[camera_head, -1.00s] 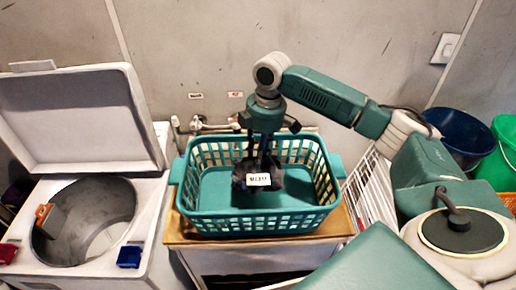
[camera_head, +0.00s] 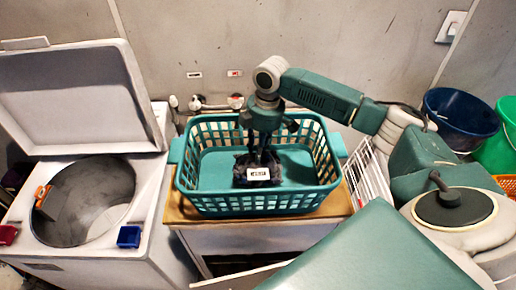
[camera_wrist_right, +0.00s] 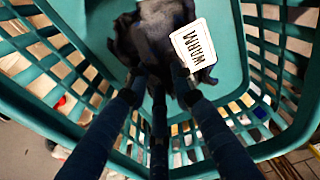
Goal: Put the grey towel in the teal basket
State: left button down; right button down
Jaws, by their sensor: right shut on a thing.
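The teal basket (camera_head: 330,187) stands on a small wooden-topped cabinet in the middle of the head view. My right gripper (camera_head: 257,158) reaches down inside the basket, shut on the dark grey towel (camera_head: 241,168). The towel is a small crumpled bundle with a white printed tag. In the right wrist view, the gripper's fingers (camera_wrist_right: 158,84) close on the towel (camera_wrist_right: 150,35) above or against the basket floor (camera_wrist_right: 225,80); I cannot tell whether it touches. The basket walls (camera_wrist_right: 35,60) surround it. My left gripper is out of view.
An open-lidded washer (camera_head: 85,200) stands to the left, with an orange clip on its drum rim and red and blue blocks at its front. A white rack (camera_head: 368,178) is close on the right. Blue (camera_head: 460,118) and green tubs (camera_head: 500,140) stand further right. Taps are behind the basket.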

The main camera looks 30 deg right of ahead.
jog(key=c, duration=1.4)
grip_release()
jog(key=shift+r, duration=0.1)
notch_tip(320, 180, up, 3)
jog(key=p, duration=0.3)
jog(key=shift+r, duration=2.95)
jog(key=shift+s, duration=0.1)
